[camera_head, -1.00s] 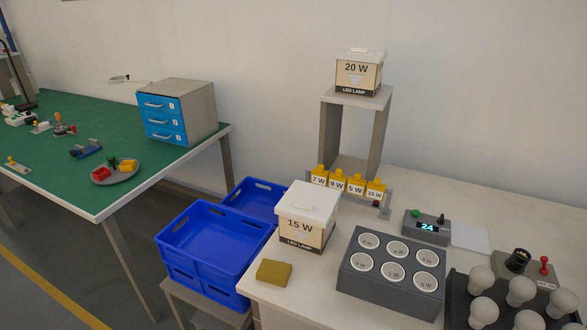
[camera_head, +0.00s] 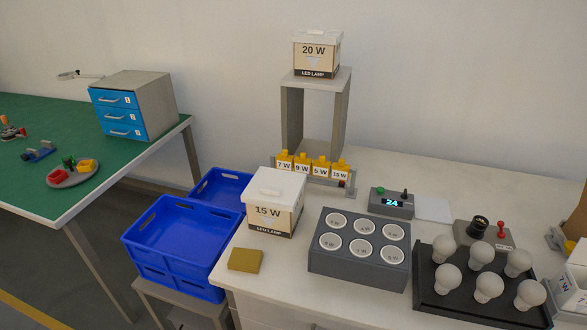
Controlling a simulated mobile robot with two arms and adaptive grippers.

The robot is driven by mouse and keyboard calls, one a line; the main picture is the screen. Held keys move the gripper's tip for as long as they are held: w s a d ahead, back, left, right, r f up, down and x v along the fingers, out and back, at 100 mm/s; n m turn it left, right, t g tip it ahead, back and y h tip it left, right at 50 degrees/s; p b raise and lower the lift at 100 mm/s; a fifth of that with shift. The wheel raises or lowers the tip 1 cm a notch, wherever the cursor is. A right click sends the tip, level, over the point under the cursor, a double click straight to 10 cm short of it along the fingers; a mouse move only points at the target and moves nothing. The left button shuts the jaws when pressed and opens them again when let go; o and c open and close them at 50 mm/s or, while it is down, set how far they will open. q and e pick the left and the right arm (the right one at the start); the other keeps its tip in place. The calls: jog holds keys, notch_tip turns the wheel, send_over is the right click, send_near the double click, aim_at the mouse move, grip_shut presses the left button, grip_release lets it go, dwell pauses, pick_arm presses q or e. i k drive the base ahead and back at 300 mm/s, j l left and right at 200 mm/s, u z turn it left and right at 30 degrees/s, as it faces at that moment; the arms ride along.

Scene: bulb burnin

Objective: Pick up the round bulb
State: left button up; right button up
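Several white bulbs stand in a black tray (camera_head: 432,302) on the right part of the white table. One bulb (camera_head: 443,247) is at the tray's back left, and another bulb (camera_head: 482,250) is at the back middle. A third bulb (camera_head: 530,293) is at the front right. All have rounded white heads, and I cannot tell which one is the round bulb. Their lower parts are partly hidden. Neither of my grippers is in view.
A grey block with several labelled round sockets (camera_head: 330,268) stands left of the tray. Behind are a small display box (camera_head: 391,203) and a grey device with a red lever (camera_head: 484,236). Boxes (camera_head: 570,290) stand at the right edge. Blue crates (camera_head: 175,238) are left of the table.

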aim_at(489, 285)
jog(key=z, duration=1.35)
